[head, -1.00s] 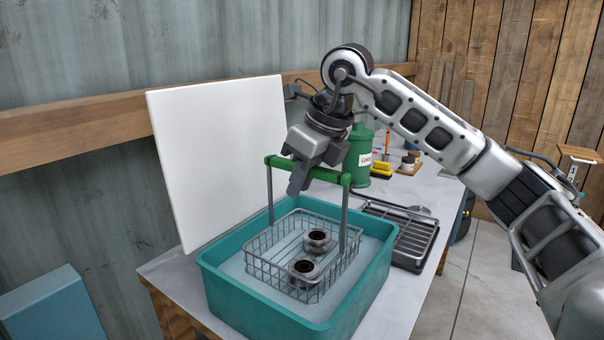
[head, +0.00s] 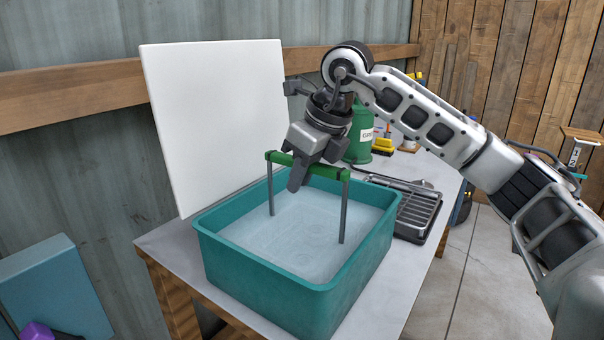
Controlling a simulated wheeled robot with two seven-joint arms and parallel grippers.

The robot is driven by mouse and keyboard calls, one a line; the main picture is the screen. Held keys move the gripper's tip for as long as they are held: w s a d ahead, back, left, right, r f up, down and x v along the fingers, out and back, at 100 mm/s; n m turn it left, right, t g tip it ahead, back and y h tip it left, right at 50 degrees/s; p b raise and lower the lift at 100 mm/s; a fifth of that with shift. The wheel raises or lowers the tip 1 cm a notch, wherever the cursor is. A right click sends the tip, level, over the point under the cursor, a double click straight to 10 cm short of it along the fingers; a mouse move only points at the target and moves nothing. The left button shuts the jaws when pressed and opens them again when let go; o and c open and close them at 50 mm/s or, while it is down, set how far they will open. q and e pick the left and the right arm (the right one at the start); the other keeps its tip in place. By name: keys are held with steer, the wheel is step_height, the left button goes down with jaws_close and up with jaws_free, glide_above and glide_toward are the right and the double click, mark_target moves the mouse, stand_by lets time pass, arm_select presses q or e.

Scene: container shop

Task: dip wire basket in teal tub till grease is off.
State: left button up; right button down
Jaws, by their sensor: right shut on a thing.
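The teal tub (head: 285,282) stands on the workbench, filled with pale, cloudy liquid. The wire basket's green handle bar (head: 330,170) and its two grey uprights (head: 344,215) rise out of the liquid. The basket itself and the metal parts in it are under the surface and hidden, so any grease on them cannot be seen. My right gripper (head: 300,178) is shut on the green handle, low over the tub and pointing down. My left gripper is not in view.
A white panel (head: 215,120) stands behind the tub at the left. A black drain rack (head: 418,208) lies to the tub's right. Behind it are a green can (head: 360,140) and a yellow brush (head: 383,146). A blue box (head: 60,290) is at lower left.

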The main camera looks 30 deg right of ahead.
steer(key=shift+r, duration=0.15)
steer(key=shift+r+p, duration=0.55)
steer(key=shift+p, duration=0.05)
steer(key=shift+f, duration=0.15)
steer(key=shift+f+b, duration=0.45)
steer(key=shift+f, duration=0.1)
steer(key=shift+r, duration=0.1)
